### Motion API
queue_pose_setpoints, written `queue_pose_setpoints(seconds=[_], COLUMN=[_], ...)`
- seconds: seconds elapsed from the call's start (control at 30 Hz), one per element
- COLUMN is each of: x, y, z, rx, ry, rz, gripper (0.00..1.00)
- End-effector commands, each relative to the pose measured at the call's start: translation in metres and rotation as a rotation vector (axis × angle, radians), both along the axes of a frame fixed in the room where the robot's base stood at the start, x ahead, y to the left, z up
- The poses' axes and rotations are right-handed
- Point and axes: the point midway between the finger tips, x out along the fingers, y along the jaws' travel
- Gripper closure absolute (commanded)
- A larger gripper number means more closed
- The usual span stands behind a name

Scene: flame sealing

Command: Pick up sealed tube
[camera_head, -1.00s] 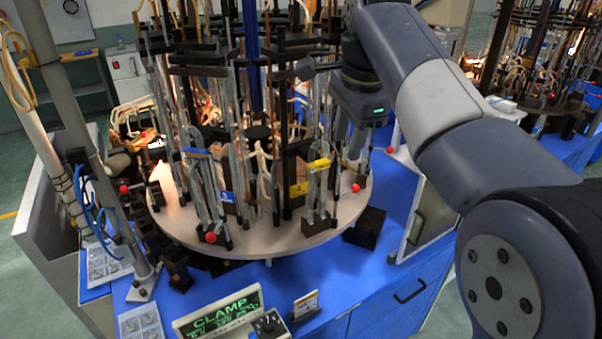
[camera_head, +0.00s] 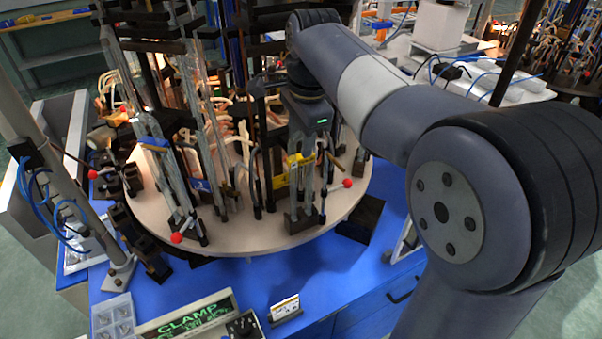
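A clear glass tube (camera_head: 309,186) stands upright in a dark block at the front right of the round turntable (camera_head: 240,240), with a yellow tag (camera_head: 304,157) on its holder. Whether it is sealed cannot be made out. My gripper (camera_head: 309,152) points down right over this tube, its fingers overlapping the tube's upper part in the picture. The fingers blend with the glass, so I cannot tell whether they touch it or how wide they stand. Another glass tube assembly (camera_head: 168,172) with a blue tag leans in its holder at the turntable's front left.
Dark posts and clamps crowd the turntable behind and left of my gripper. Red-knobbed levers (camera_head: 177,238) stick out at its rim. A green-lit CLAMP display (camera_head: 195,318) and a small card stand (camera_head: 285,308) are on the blue bench (camera_head: 330,262), clear at front right.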

Motion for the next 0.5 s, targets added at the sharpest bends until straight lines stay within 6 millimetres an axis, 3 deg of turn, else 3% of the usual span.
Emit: queue_pose_setpoints(seconds=[0.17,0.5], x=[0.0002,0.0001], y=[0.0002,0.0002], z=[-0.0001,0.0], rx=[0.0,0.0], ry=[-0.001,0.0], rz=[0.001,0.001], gripper=[0.61,0.89])
